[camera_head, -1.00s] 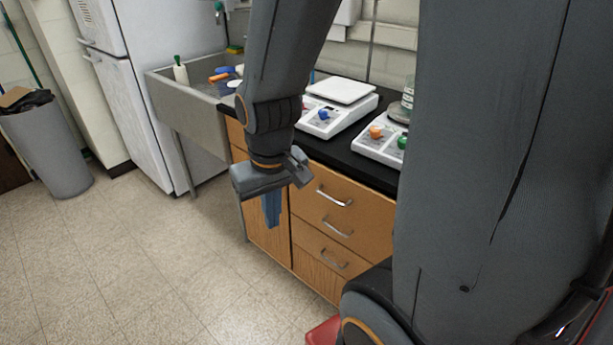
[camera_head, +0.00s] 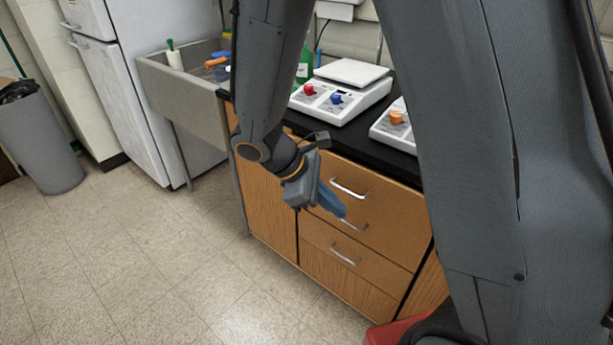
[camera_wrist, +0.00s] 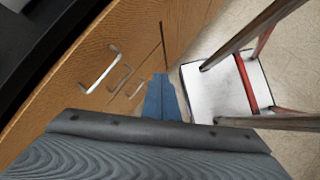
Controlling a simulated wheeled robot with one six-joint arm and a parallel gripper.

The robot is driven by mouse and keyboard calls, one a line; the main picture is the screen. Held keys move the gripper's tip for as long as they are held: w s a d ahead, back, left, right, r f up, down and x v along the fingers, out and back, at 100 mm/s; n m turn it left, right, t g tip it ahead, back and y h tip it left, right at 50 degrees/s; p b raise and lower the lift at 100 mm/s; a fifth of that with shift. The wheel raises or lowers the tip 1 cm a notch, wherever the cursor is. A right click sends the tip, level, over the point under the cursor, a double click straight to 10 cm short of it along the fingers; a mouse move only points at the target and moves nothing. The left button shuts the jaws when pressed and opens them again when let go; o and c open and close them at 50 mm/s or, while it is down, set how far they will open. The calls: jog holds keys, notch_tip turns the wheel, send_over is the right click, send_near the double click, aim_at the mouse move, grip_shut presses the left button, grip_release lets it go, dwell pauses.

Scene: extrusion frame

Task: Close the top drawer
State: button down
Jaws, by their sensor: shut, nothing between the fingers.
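The top drawer (camera_head: 395,212) is in the wood cabinet under the black counter, with a silver bar handle (camera_head: 350,188). In the wrist view its front is at the left, with a handle (camera_wrist: 99,68) nearest the counter. I cannot tell clearly whether it stands out from the cabinet. My gripper (camera_head: 336,208) is shut and empty, its blue fingers pointing down and right in front of the drawers. In the wrist view the fingers (camera_wrist: 162,98) appear beside the lower handles. I cannot tell whether they touch the front.
Lower drawers with handles (camera_head: 344,254) sit below. A grey sink (camera_head: 183,88) and a white fridge (camera_head: 125,100) are at left. A white-topped stool with red parts (camera_wrist: 225,90) is close by in the wrist view.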

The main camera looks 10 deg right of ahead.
jog(key=w+a+f+n+t+h+b, duration=0.3)
jog(key=w+a+f+n+t+h, duration=0.1)
jog(key=w+a+n+t, duration=0.75)
jog(key=w+d+f+g+p, duration=0.2)
jog(key=w+d+f+p, duration=0.1)
jog(key=w+d, duration=0.6)
jog(key=shift+w+p, duration=0.35)
jog(key=shift+w, duration=0.6)
jog(key=shift+n, duration=0.25)
